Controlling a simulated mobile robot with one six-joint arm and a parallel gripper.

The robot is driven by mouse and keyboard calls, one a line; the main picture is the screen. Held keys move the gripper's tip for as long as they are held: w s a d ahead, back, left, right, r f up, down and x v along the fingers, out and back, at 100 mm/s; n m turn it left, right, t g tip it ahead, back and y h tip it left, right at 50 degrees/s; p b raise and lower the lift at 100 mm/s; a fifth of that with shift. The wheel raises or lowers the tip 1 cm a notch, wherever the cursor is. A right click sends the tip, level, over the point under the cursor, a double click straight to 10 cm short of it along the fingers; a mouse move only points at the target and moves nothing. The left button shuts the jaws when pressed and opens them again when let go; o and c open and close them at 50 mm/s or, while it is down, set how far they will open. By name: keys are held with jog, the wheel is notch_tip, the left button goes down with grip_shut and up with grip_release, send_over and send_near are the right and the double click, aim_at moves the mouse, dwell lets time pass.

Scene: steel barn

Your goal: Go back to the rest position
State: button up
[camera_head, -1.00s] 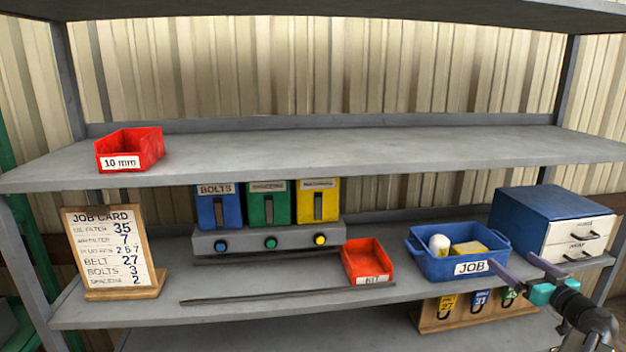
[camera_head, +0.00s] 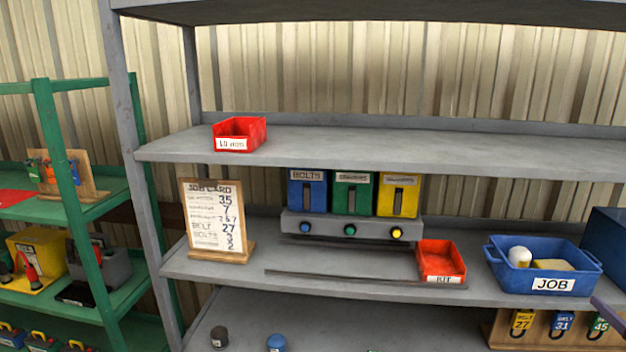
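My gripper is almost wholly out of the picture. Only a thin purple-grey finger (camera_head: 608,314) shows at the right edge, in front of the shelf and just right of the blue JOB bin. Its other finger and its opening are out of view, so I cannot tell whether it holds anything. The blue JOB bin (camera_head: 503,271) stands on the middle shelf with a white rounded item (camera_head: 519,257) and a yellow block (camera_head: 553,265) inside.
The grey shelf unit (camera_head: 340,148) fills the middle and right. A red 10 mm bin (camera_head: 255,133), job card (camera_head: 217,222), bolt dispensers (camera_head: 308,198) and red KIT bin (camera_head: 440,262) stand on it. Tag hooks (camera_head: 500,330) sit below. A green rack (camera_head: 62,160) stands left.

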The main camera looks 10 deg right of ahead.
jog(key=w+a+f+g+y, duration=0.3)
jog(key=w+a+f+y, duration=0.3)
jog(key=w+a+f, duration=1.15)
jog(key=w+a+f+g+y+b, duration=0.1)
jog(key=a+f+g+y, duration=0.4)
jog(key=a+f, duration=1.45)
jog(key=s+a+f+n+g, duration=0.1)
jog(key=s+a+f+g, duration=0.3)
jog(key=a+f, duration=0.5)
jog(key=s+a+f+n+g, duration=0.1)
jog(key=s+a+f+g, duration=0.3)
jog(key=a, duration=0.8)
jog(key=s+a+f+n+g+h, duration=0.1)
jog(key=s+a+f+g+h, duration=0.2)
jog(key=s, duration=0.7)
jog(key=s+a+f+g+h+b, duration=0.1)
jog(key=s+a+f+g+h, duration=0.2)
jog(key=s+a+f, duration=0.3)
jog(key=s, duration=0.4)
jog(key=shift+a+f+n, duration=0.25)
jog(key=shift+f+n, duration=0.15)
